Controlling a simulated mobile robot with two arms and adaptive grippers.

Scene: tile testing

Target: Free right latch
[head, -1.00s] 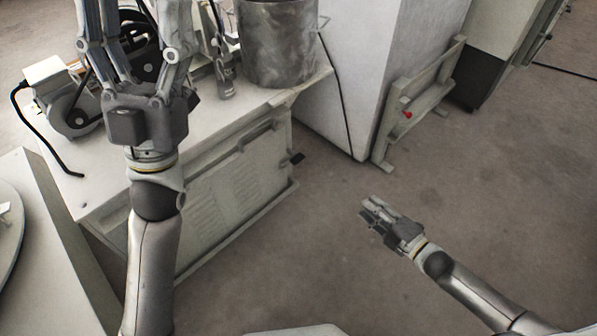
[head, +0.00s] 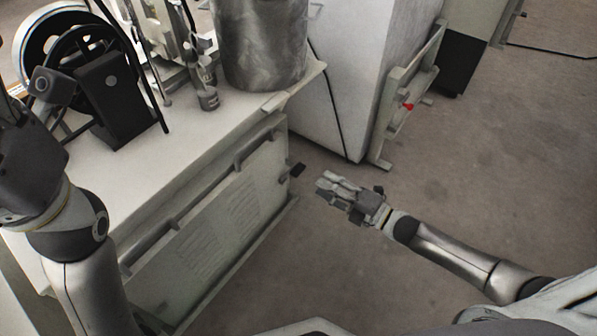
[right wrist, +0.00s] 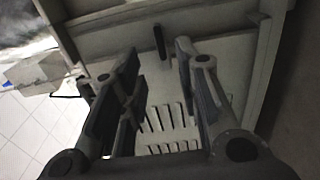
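The pale cabinet's front panel (head: 215,230) has slotted vents and a rail-like bar (head: 258,140) along its upper edge. A small black latch-like piece (head: 297,170) sticks out at the panel's right end. My right gripper (head: 322,183) is just right of this piece, apart from it in the picture. In the right wrist view, my right gripper (right wrist: 155,65) is open and empty, facing the vented panel (right wrist: 170,135). A short dark upright piece (right wrist: 159,42) shows between its fingers, beyond them. My left gripper (head: 30,165) is at the left edge, its fingers mostly cut off.
A metal drum (head: 262,45) and a black wheeled machine (head: 110,95) stand on the cabinet top (head: 150,175). A white cabinet (head: 360,70) with a frame and red knob (head: 408,106) stands behind. The floor (head: 480,170) at right is clear.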

